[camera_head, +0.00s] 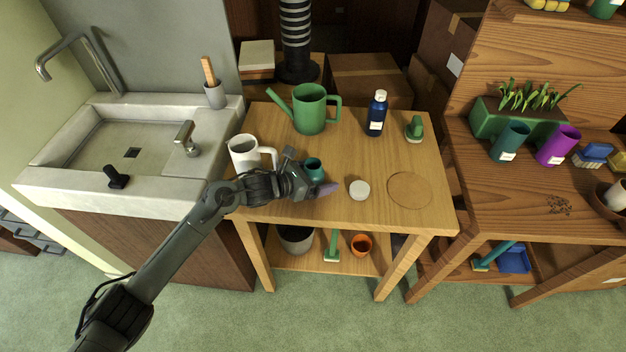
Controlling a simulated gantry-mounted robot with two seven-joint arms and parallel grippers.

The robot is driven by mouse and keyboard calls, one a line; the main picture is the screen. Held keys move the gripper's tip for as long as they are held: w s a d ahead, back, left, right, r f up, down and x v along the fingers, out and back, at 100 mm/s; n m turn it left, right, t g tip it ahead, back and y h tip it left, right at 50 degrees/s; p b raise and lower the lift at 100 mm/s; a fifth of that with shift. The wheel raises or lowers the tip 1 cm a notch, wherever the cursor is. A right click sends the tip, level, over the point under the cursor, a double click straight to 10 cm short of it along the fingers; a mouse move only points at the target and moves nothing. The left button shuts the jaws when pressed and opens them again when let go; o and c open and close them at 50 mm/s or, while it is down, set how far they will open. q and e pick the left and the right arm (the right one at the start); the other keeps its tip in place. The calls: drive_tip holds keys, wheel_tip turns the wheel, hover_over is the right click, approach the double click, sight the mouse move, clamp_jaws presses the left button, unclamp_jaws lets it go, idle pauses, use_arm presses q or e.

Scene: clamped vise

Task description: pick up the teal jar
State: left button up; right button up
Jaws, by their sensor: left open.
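The small teal jar (314,166) stands on the wooden table, open at the top, with its lower part hidden by my left gripper. My left gripper (312,178) is open and reaches in from the left at the jar. One finger shows at the jar's upper left and the other at its lower right. I cannot tell whether either finger touches the jar. My right gripper is not in view.
A white mug (245,153) stands close to my left arm. A green watering can (310,110), a blue bottle (376,115), a white round lid (359,189) and a cork mat (410,190) are on the table. Its right front is clear.

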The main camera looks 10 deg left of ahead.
use_arm(q)
drive_tip(key=c, duration=1.1)
drive_tip(key=shift+r, duration=0.15)
